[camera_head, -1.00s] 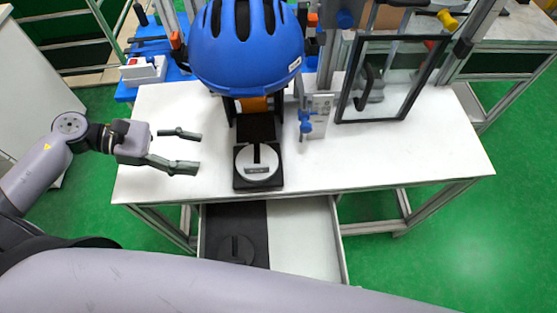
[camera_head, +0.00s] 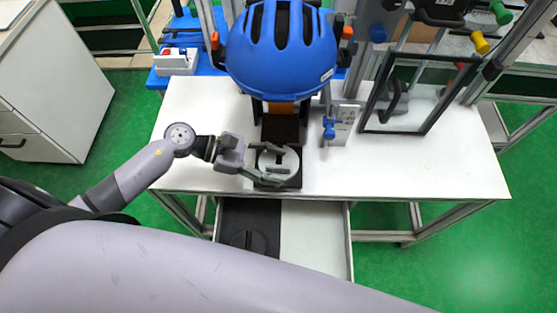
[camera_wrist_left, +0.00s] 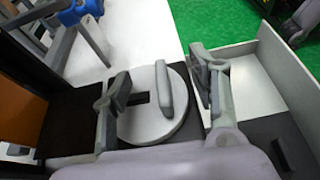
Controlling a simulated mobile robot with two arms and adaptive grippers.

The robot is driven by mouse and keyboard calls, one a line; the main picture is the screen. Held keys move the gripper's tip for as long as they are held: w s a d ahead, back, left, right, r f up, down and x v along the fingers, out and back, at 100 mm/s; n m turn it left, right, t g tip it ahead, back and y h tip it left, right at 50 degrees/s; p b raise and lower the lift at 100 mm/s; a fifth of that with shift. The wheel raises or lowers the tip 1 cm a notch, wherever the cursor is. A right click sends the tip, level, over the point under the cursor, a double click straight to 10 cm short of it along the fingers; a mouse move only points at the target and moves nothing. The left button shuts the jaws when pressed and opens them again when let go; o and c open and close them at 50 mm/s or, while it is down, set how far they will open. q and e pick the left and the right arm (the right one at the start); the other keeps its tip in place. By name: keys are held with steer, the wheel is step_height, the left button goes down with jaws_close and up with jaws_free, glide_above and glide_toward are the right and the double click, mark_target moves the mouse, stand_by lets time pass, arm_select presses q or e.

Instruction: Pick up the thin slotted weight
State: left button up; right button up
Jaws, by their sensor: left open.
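A light grey slotted weight (camera_head: 290,160), a round disc, lies on a black base on the white table below the blue helmet. In the left wrist view the disc (camera_wrist_left: 150,122) shows a dark slot and a raised grey bar. My left gripper (camera_head: 279,163) is open over the disc, one finger to each side of the bar in the wrist view (camera_wrist_left: 163,92). I cannot tell whether the fingers touch it. A second, dark disc (camera_head: 247,241) lies in the open drawer below. My right gripper is not in view.
The blue helmet (camera_head: 280,50) hangs on its rig right behind the disc. A framed clear panel (camera_head: 415,95) stands at the back right. The drawer (camera_head: 315,235) is open below the table edge.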

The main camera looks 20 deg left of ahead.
arm_select(q)
steer(key=shift+x, duration=1.1)
steer(key=shift+a, duration=0.1)
steer(key=c, duration=1.1)
jaws_close()
steer(key=shift+w+a, duration=0.1)
steer(key=shift+r, duration=0.15)
